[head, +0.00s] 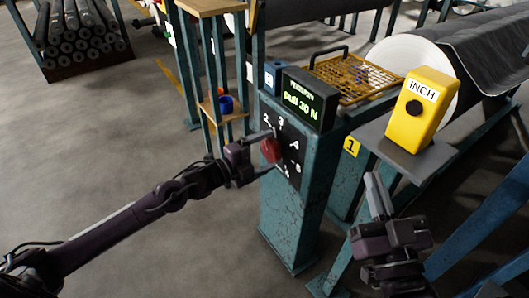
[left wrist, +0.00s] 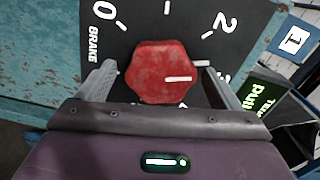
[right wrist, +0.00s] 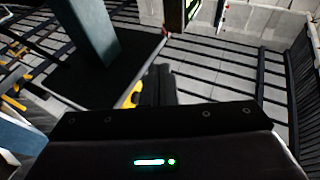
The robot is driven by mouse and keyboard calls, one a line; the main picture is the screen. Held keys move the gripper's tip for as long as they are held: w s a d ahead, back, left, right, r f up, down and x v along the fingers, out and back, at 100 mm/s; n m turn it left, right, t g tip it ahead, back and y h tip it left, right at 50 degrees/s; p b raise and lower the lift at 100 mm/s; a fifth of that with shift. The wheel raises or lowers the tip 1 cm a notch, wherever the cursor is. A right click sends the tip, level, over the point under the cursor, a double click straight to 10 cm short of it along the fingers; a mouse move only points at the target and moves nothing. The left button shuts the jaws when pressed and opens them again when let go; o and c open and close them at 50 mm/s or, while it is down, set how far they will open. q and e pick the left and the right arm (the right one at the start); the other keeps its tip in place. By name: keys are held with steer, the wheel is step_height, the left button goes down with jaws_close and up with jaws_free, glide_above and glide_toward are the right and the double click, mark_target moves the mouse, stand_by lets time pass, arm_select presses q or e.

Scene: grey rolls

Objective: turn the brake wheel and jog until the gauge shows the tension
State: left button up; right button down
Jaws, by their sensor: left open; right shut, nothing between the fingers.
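The red brake wheel (head: 270,150) sits on a black numbered dial (head: 287,168) on the teal post. In the left wrist view the wheel (left wrist: 160,70) has a white line pointing right, below the 2. My left gripper (head: 262,147) is open, its fingers on either side of the wheel; contact cannot be told. The gauge (head: 305,100) is headed TENSION and seems to read "pull 20 N", its first digit blurred. The yellow INCH box (head: 420,108) has a black round button (head: 413,107). My right gripper (head: 373,185) is shut and empty, below and left of the box, apart from it.
The INCH box stands on a grey shelf (head: 400,150). A large white roll (head: 410,62) with dark sheet and a yellow mesh guard (head: 352,78) lie behind. A wooden-shelved stand (head: 207,105) is left of the post. Floor (head: 110,130) at left is clear.

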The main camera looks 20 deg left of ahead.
arm_select(q)
steer(key=shift+s+a, duration=0.1)
steer(key=p+v, duration=0.2)
steer(key=v, duration=0.5)
steer(key=shift+s, duration=0.25)
arm_select(e)
step_height(320, 180, down, 15)
steer(key=s+g+h, duration=0.2)
steer(key=g, duration=0.5)
steer(key=shift+a+r+h, duration=0.15)
steer(key=shift+a+h, duration=0.05)
steer(key=shift+h, duration=0.1)
arm_select(q)
steer(key=shift+a, duration=0.15)
